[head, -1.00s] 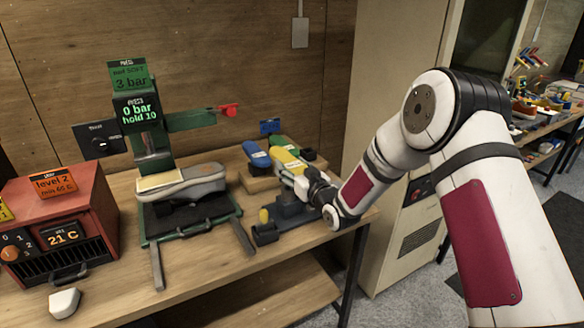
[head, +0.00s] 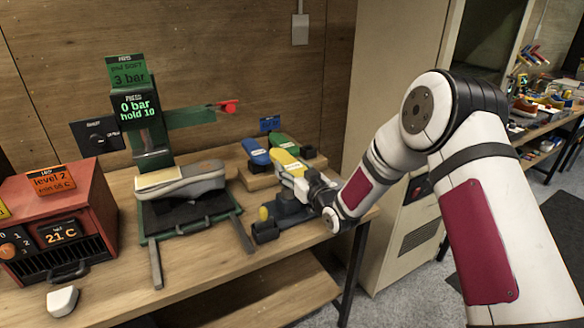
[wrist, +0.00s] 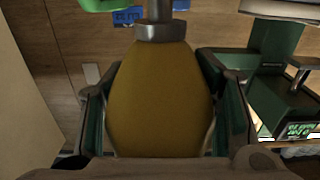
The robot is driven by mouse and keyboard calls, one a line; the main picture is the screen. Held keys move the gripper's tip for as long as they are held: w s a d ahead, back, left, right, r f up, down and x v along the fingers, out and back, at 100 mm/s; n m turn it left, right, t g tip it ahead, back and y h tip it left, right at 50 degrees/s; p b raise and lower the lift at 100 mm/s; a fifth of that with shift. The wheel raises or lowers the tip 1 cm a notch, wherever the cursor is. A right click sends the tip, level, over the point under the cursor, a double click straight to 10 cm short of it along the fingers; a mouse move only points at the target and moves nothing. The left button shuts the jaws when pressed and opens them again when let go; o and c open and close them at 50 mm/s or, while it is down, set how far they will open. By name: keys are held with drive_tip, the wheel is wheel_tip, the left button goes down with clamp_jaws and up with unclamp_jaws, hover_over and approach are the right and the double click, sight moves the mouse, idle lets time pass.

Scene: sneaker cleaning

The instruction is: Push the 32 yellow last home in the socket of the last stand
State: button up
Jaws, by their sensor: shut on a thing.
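The yellow last fills the middle of the wrist view (wrist: 165,95) between my gripper's fingers, with a metal collar and post at its upper end in that picture. A yellow last (head: 284,158) also shows in the head view at my gripper's (head: 292,178) tips, in front of the rack. My gripper is shut on the yellow last. The dark last stand (head: 290,213), with a yellow knob at its left end, is on the bench just below my gripper. My gripper and wrist hide its socket, so I cannot tell how deep the post sits.
Blue (head: 255,150) and green (head: 284,142) lasts lie on a wooden rack behind. The green press (head: 150,140) with a grey shoe (head: 190,182) stands left. A red oven (head: 60,215) is farther left. The bench's front edge is close to the stand.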

drive_tip(key=shift+f+b, duration=0.7)
drive_tip(key=shift+f, duration=0.8)
drive_tip(key=o, duration=1.6)
drive_tip(key=shift+o, duration=0.2)
drive_tip(key=shift+f, duration=0.1)
drive_tip(key=shift+s, duration=0.1)
drive_tip(key=v, duration=1.2)
